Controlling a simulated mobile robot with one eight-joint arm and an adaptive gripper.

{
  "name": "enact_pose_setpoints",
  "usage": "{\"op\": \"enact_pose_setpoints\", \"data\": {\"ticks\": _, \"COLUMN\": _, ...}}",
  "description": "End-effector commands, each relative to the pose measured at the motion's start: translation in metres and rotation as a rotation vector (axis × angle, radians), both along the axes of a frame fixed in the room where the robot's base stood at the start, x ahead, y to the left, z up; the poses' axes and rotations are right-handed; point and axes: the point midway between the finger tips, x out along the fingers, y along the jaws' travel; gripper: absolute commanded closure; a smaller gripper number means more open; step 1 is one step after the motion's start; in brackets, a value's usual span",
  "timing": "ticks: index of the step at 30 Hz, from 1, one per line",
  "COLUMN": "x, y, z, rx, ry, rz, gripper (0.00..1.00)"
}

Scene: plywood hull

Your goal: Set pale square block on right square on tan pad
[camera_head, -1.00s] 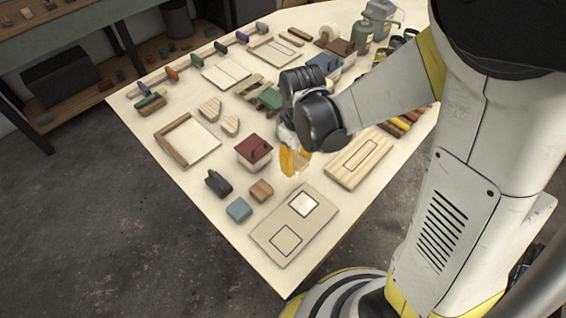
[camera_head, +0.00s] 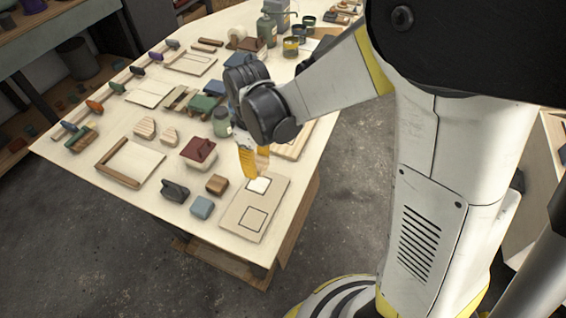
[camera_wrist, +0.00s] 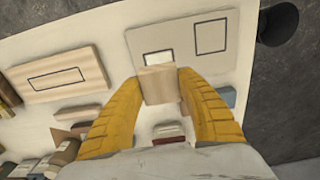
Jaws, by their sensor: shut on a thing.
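The tan pad (camera_head: 238,213) lies near the front edge of the table and carries two outlined squares. The upper square (camera_head: 259,185) has a whitish fill; the lower square (camera_head: 252,219) is plain tan. My gripper (camera_head: 254,168) is at the pad's far edge, beside the whitish square. In the wrist view, my gripper (camera_wrist: 160,85) is shut on a pale wooden square block (camera_wrist: 159,83). The block overlaps the whitish square (camera_wrist: 158,58) in that view, and the plain square (camera_wrist: 212,36) is clear to its right. I cannot tell whether the block touches the pad.
A wooden board with an outlined rectangle (camera_wrist: 60,78) lies beside the pad. A red-lidded box (camera_head: 199,152), brown block (camera_head: 217,184), blue block (camera_head: 202,207) and dark block (camera_head: 175,190) stand left of it. The table edge is close beyond the pad.

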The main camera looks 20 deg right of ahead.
Motion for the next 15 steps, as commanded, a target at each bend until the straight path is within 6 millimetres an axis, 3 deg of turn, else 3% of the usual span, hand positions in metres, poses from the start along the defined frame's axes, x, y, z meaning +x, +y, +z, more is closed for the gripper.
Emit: {"op": "enact_pose_setpoints", "data": {"ticks": 15, "x": 0.002, "y": 0.006, "z": -0.028, "rx": 0.0, "ry": 0.0, "rz": 0.01, "gripper": 0.82}}
